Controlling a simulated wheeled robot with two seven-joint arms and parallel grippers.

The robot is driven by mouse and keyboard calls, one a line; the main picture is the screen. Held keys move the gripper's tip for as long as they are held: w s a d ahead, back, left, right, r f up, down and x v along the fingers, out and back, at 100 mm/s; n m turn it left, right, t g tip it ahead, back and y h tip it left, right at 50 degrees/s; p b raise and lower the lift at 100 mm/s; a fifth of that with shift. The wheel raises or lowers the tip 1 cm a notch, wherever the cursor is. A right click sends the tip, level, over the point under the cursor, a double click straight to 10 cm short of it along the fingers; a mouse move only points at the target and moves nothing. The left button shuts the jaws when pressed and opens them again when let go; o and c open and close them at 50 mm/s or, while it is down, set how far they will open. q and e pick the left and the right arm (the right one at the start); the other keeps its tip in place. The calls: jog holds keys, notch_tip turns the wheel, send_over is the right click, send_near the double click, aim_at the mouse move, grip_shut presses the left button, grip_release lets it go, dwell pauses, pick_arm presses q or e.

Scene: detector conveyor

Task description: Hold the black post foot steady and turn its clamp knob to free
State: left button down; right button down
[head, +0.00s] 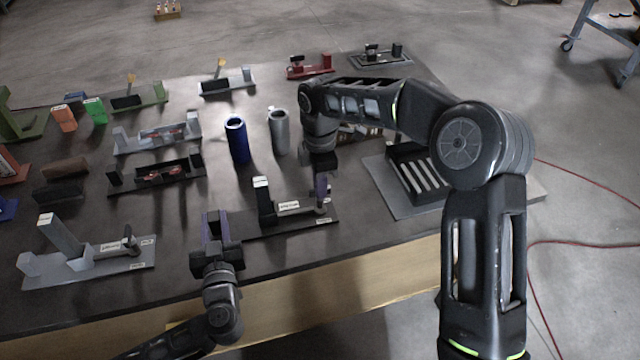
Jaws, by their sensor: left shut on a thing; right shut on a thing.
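The black post foot (305,223) is a dark flat plate near the table's front edge, with an upright black post (264,205), a white label and a clamp knob (322,207) at its right end. My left gripper (215,222) is shut at the plate's left end, on the post foot; its arm and fingers hide that end. My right gripper (321,185) points down from above and is shut on the clamp knob, hiding most of it. Whether the knob has turned cannot be told.
A similar grey foot (85,265) lies to the left. A blue cylinder (237,140) and a grey cylinder (279,132) stand behind. A slotted black tray (415,172) sits on a grey plate to the right. Several other fixtures line the table's back and left.

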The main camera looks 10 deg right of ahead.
dwell(0.3)
jog(key=c, duration=1.5)
grip_release()
notch_tip(320, 180, up, 12)
pick_arm(q)
jog(key=c, duration=1)
grip_release()
jog(key=shift+c, duration=0.2)
